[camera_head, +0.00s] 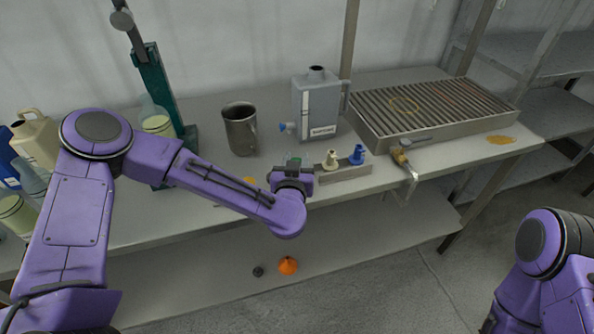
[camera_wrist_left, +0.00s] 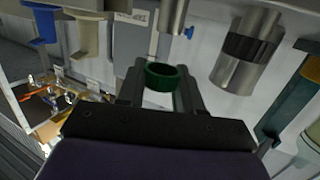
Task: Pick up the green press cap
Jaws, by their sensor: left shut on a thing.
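The green press cap (camera_wrist_left: 163,76) is a short dark green ring between the two fingers of my left gripper (camera_wrist_left: 160,90) in the left wrist view. The left gripper is shut on it. In the head view the left gripper (camera_head: 293,170) is at the left end of a small metal rack (camera_head: 343,173), and only a bit of the green cap (camera_head: 294,160) shows behind it. I cannot tell whether the cap touches the rack. My right arm shows at the lower right, but its gripper is out of view.
A cream cap (camera_head: 331,161) and a blue cap (camera_head: 356,155) stand on the rack to the right. A metal mug (camera_head: 240,128) and a grey canister (camera_head: 316,103) stand behind. A slatted tray (camera_head: 430,110) is at the right. An orange funnel-like piece (camera_head: 287,265) lies below.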

